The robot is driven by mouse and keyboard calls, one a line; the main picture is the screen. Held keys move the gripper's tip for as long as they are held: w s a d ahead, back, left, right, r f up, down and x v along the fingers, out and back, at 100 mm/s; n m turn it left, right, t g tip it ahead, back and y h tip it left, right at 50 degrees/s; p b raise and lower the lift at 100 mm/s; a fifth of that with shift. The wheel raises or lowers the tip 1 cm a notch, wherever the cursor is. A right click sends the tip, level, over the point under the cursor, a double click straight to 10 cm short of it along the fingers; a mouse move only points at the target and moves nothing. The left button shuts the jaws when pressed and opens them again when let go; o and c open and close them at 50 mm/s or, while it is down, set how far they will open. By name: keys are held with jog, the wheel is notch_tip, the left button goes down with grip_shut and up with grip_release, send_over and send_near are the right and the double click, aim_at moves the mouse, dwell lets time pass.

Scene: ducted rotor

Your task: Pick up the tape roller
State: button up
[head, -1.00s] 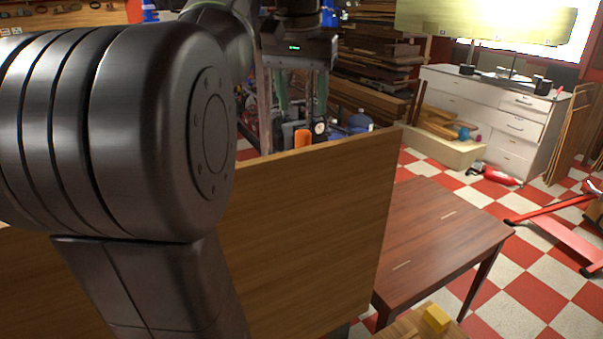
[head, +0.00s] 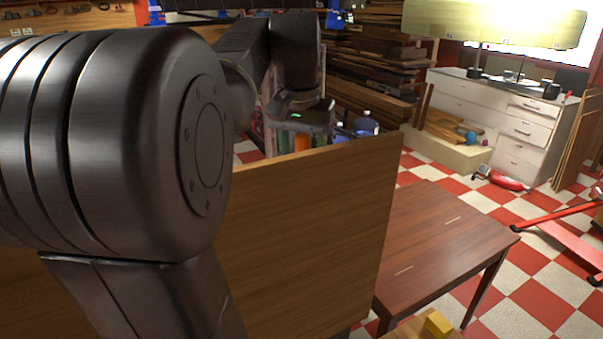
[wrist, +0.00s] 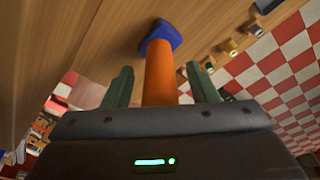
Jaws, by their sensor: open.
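An orange cylinder with a blue end shows in the wrist view (wrist: 159,75), the blue end farther from me, against a wooden surface. It appears to be the tape roller, though its full shape is hidden. My gripper (wrist: 156,70) is open, with one green finger on each side of the orange part and visible gaps between. In the head view the orange part (head: 301,142) shows between the fingers of my gripper (head: 302,147), above the top edge of a wooden panel that hides what is below.
The upright wooden panel (head: 300,240) blocks the head view. A dark red-brown table (head: 440,250) and a yellow block (head: 438,323) are at right. A blue jug (head: 366,126) shows close to the gripper. Several small items (wrist: 229,47) lie at right in the wrist view.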

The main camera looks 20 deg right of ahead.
jog(key=c, duration=1.1)
jog(key=shift+r, duration=0.15)
